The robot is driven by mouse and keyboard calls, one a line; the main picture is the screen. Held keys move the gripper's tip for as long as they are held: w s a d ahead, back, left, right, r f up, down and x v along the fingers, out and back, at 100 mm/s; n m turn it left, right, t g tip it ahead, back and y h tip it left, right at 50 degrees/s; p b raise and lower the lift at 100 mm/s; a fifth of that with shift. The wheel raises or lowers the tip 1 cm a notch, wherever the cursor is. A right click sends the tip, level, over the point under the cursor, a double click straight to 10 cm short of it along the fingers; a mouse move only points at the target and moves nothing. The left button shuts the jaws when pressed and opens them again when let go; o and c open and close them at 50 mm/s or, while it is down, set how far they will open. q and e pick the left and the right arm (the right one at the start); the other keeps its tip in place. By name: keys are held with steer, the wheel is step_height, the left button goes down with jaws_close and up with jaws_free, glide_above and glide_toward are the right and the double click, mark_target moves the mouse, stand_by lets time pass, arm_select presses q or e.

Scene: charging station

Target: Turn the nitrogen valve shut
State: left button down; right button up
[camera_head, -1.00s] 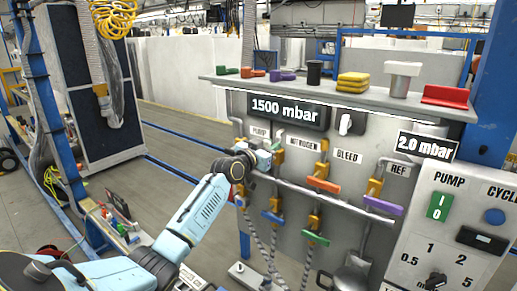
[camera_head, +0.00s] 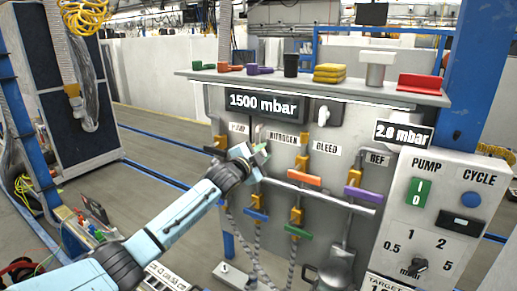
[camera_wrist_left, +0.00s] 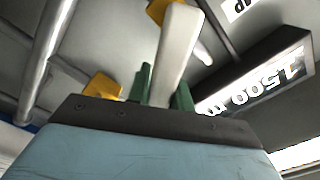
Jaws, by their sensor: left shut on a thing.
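The valve panel (camera_head: 345,215) carries several levers on yellow bodies below the printed labels. My left gripper (camera_head: 262,153) reaches the panel just left of and below this label. In the left wrist view my left gripper (camera_wrist_left: 160,88) has its green fingers on both sides of a pale lever (camera_wrist_left: 176,50) and is shut on it. A yellow valve body (camera_wrist_left: 157,10) shows at the lever's far end. In the head view my gripper hides most of this valve. My right gripper is out of view.
An orange lever (camera_head: 293,178), a purple lever (camera_head: 363,194), a blue lever (camera_head: 255,214) and a green lever (camera_head: 298,232) stick out nearby. A shelf (camera_head: 300,87) with small items overhangs the panel. A control box (camera_head: 440,215) stands at right.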

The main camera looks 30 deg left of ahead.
mark_target(271, 158)
arm_select(q)
steer(key=shift+d+f+m+b, duration=0.15)
steer(key=shift+f+m, duration=0.4)
steer(key=shift+m, duration=0.5)
steer(key=shift+d+f+m+b, duration=0.15)
steer(key=shift+f+m, duration=0.4)
steer(key=shift+m, duration=0.55)
steer(key=shift+d+f+m+b, duration=0.15)
steer(key=shift+f+m, duration=0.4)
steer(key=shift+m, duration=0.5)
steer(key=c, duration=1.2)
jaws_free()
steer(key=shift+c, duration=0.2)
steer(key=shift+s, duration=0.15)
steer(key=s+b, duration=0.1)
steer(key=s, duration=1.2)
steer(key=shift+a, duration=0.35)
